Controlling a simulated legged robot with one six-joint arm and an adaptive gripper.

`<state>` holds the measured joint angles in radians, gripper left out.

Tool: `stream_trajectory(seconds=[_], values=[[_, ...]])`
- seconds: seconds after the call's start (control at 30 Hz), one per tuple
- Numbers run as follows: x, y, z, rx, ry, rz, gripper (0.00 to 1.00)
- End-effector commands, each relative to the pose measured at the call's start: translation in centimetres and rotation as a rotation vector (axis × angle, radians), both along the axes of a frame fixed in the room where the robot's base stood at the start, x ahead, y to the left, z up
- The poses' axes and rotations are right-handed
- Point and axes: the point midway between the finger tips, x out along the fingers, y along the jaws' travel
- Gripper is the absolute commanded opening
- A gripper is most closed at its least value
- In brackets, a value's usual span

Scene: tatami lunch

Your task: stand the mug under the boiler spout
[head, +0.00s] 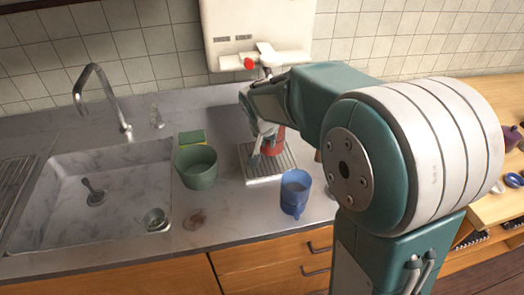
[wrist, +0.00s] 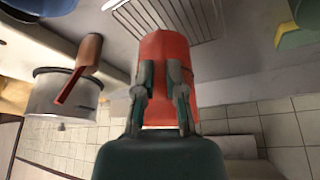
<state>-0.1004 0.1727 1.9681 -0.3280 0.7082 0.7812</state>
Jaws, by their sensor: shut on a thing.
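My gripper (head: 262,135) is shut on a red mug (head: 275,143), which is partly hidden behind the fingers in the head view. In the wrist view my gripper (wrist: 160,85) has its fingers against the side of the red mug (wrist: 165,50). The mug is over or on the metal drip grate (head: 260,176); I cannot tell whether it touches. The grate's bars also show in the wrist view (wrist: 190,18). The white boiler (head: 230,22) hangs on the wall above, with a red knob (head: 249,64) and a spout area partly hidden by my arm.
A blue mug (head: 295,195) stands in front of the grate. A green pot (head: 197,170) and a sponge (head: 192,137) are to its left, beside the sink (head: 60,190). A metal pot (wrist: 65,95) shows in the wrist view. My arm hides the counter's right part.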

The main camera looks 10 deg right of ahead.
Motion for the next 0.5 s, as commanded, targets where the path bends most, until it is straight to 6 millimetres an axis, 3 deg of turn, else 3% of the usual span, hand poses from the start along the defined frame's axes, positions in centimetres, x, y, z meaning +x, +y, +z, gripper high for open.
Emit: stream_trajectory(seconds=[0.2, 0.37, 0.5], values=[[2.1, 0.3, -2.6, 0.001, -0.001, -0.001, 0.0], [2.9, 0.7, -3.6, 0.001, -0.001, -0.001, 0.0], [2.8, 0.7, -5.8, -0.001, 0.003, -0.001, 0.0]])
